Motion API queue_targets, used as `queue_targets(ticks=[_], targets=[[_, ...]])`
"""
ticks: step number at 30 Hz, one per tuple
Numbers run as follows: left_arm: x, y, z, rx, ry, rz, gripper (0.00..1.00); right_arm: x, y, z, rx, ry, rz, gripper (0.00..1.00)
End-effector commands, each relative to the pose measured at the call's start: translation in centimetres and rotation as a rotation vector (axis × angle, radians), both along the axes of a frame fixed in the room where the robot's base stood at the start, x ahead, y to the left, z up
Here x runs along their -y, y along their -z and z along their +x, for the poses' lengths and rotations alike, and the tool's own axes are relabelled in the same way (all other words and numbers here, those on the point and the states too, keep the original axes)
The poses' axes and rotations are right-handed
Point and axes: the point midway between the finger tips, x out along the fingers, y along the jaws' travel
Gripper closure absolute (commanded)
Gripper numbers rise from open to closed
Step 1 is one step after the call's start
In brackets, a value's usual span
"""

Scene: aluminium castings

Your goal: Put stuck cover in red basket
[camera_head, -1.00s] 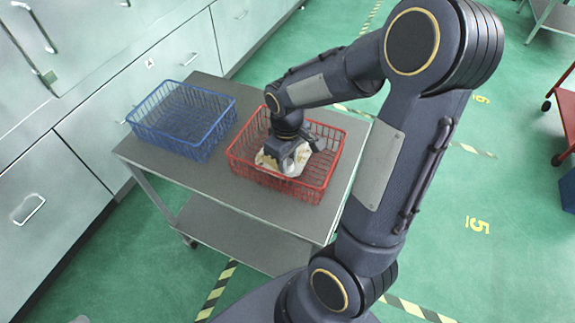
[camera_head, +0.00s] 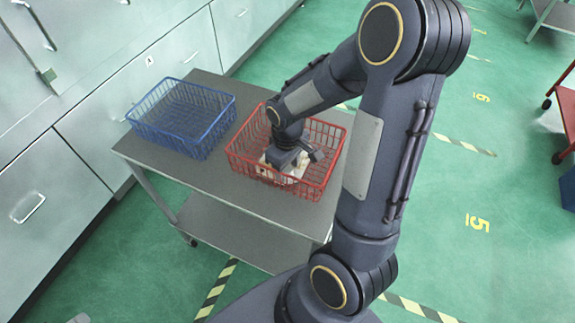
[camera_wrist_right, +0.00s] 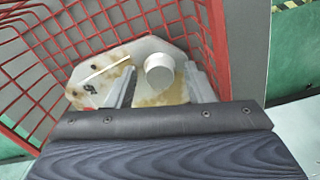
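The cover (camera_wrist_right: 103,72), a pale grey-white casting with brownish stains and a round boss, lies inside the red basket (camera_wrist_right: 224,45) in the right wrist view. In the head view only a pale part of the cover (camera_head: 299,168) shows under my right gripper (camera_head: 291,160). The red basket (camera_head: 322,192) stands on the table. In the wrist view the two fingers of my right gripper (camera_wrist_right: 160,80) are spread on either side of the boss, with gaps between. The near part of the cover is hidden by the gripper body. My left gripper is not in view.
An empty blue basket (camera_head: 166,144) stands left of the red one on the grey table (camera_head: 222,188), which has a lower shelf. Pale cabinets (camera_head: 60,165) line the left side. Green floor (camera_head: 440,260) is open on the right.

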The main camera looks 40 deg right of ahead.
Motion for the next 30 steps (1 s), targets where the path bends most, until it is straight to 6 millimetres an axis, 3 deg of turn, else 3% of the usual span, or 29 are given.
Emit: queue_targets(ticks=[8,21,30], targets=[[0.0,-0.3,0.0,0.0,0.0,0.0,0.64,0.0,-1.1,0.1,0.003,0.0,0.0,0.52],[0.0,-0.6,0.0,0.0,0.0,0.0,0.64,0.0,-9.9,0.1,0.006,0.0,0.0,0.52],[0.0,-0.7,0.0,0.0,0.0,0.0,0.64,-0.4,-12.7,-0.6,0.022,0.015,0.02,0.52]])
